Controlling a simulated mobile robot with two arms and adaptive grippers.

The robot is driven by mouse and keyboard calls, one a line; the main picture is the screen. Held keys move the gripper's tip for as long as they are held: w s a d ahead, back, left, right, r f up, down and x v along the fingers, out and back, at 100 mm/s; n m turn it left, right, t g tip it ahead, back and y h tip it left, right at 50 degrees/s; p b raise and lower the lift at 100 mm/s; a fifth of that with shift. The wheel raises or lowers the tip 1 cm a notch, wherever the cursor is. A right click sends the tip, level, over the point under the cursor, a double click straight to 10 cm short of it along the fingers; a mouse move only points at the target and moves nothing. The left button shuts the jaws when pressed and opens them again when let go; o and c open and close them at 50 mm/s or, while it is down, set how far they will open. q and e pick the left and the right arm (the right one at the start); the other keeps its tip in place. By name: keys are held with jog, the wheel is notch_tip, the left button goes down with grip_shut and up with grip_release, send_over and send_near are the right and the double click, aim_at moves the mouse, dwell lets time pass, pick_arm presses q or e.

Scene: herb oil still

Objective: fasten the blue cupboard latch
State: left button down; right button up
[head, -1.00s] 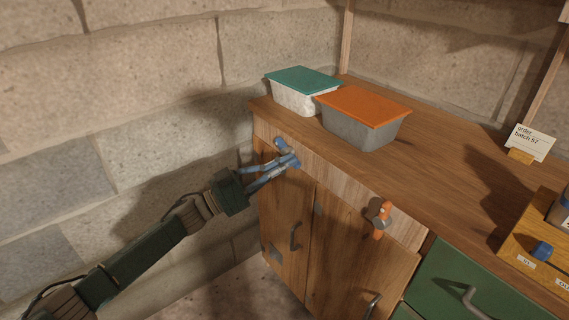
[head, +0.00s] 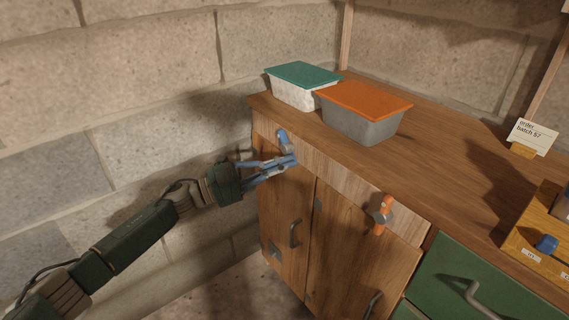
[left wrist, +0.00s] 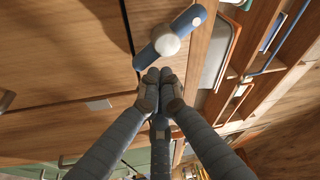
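The blue cupboard latch (head: 283,138) is a short turning bar with a grey hub, on the wooden rail above the left cupboard door (head: 283,215). In the left wrist view the latch (left wrist: 185,25) lies at a slant, one blue end upper right and the other lower left. My left gripper (head: 290,162) is at the latch's lower part in the head view. In the left wrist view its fingertips (left wrist: 159,76) are together just below the hub, with nothing seen between them. I cannot tell whether they touch the latch. My right gripper is not in view.
An orange latch (head: 382,214) is on the rail to the right. Tubs with a teal lid (head: 303,73) and an orange lid (head: 363,99) stand on the countertop (head: 440,165). A green drawer (head: 465,285) is at lower right. A stone wall (head: 120,80) is at left.

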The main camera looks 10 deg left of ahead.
pick_arm(q)
jog(key=shift+w+a+f+m+g, duration=0.1)
jog(key=shift+f+m+g, duration=0.15)
jog(key=shift+m, duration=0.4)
jog(key=shift+f+m+g, duration=0.1)
jog(key=shift+m+g, duration=0.15)
jog(key=shift+m, duration=0.4)
jog(key=shift+w+a+f+m+y, duration=0.1)
jog(key=shift+m+y, duration=0.2)
jog(key=shift+m, duration=0.2)
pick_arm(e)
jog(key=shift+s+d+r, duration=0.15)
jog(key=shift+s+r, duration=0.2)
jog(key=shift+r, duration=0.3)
pick_arm(q)
jog(key=shift+a+f+m, duration=0.1)
jog(key=shift+f+m, duration=0.05)
jog(key=shift+m, duration=0.45)
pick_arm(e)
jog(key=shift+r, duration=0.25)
pick_arm(q)
jog(key=shift+w+a+f+m+g+y, duration=0.15)
jog(key=shift+m+g+y, duration=0.2)
jog(key=shift+m, duration=0.35)
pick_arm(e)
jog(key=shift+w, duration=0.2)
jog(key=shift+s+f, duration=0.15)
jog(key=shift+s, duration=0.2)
